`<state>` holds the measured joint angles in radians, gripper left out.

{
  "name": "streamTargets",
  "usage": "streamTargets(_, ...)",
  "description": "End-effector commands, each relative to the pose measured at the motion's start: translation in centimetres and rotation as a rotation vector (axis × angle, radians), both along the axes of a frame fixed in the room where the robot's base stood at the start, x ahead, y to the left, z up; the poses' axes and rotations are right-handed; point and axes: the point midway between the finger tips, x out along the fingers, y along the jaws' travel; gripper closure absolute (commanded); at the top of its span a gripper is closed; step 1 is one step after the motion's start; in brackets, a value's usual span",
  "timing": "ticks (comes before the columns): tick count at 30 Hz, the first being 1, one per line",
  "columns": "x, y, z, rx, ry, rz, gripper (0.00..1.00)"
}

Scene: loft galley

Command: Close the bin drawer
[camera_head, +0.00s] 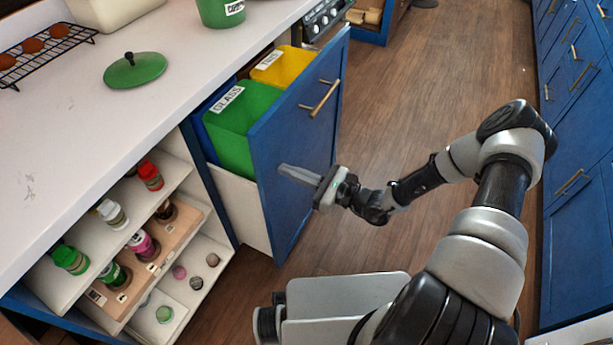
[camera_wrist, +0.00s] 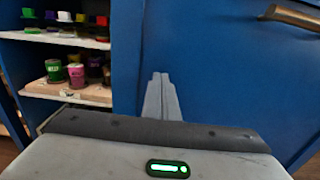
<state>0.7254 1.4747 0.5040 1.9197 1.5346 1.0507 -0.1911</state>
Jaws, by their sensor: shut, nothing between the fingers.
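The bin drawer is pulled out from the counter, with its blue front panel (camera_head: 300,150) standing away from the cabinet. A green bin labelled GLASS (camera_head: 240,125) and a yellow bin (camera_head: 285,70) stand in it. A brass handle (camera_head: 320,98) is on the front's outer face, and it also shows at the upper right of the wrist view (camera_wrist: 292,15). My gripper (camera_head: 284,170) is shut and empty, in front of the panel's lower left part, below the handle. In the wrist view the closed fingers (camera_wrist: 161,88) point at the blue front; I cannot tell whether they touch it.
An open spice shelf (camera_head: 180,235) with several jars stands left of the drawer. The white counter (camera_head: 90,130) above holds a green lid (camera_head: 135,70). Blue cabinets (camera_head: 575,180) line the right side. Wooden floor (camera_head: 430,70) lies clear between.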

Motion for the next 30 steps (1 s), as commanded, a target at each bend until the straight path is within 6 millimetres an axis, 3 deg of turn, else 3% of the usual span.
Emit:
streamTargets(9, 4.2, 7.7, 0.0, 0.001, 0.000, 0.004, 1.00)
streamTargets(16, 6.9, 12.4, -0.1, 0.001, 0.000, 0.004, 1.00)
streamTargets(22, 8.6, 15.1, -0.1, 0.000, -0.001, 0.002, 1.00)
streamTargets(30, 9.6, 16.6, 0.0, 0.000, -0.001, 0.000, 1.00)
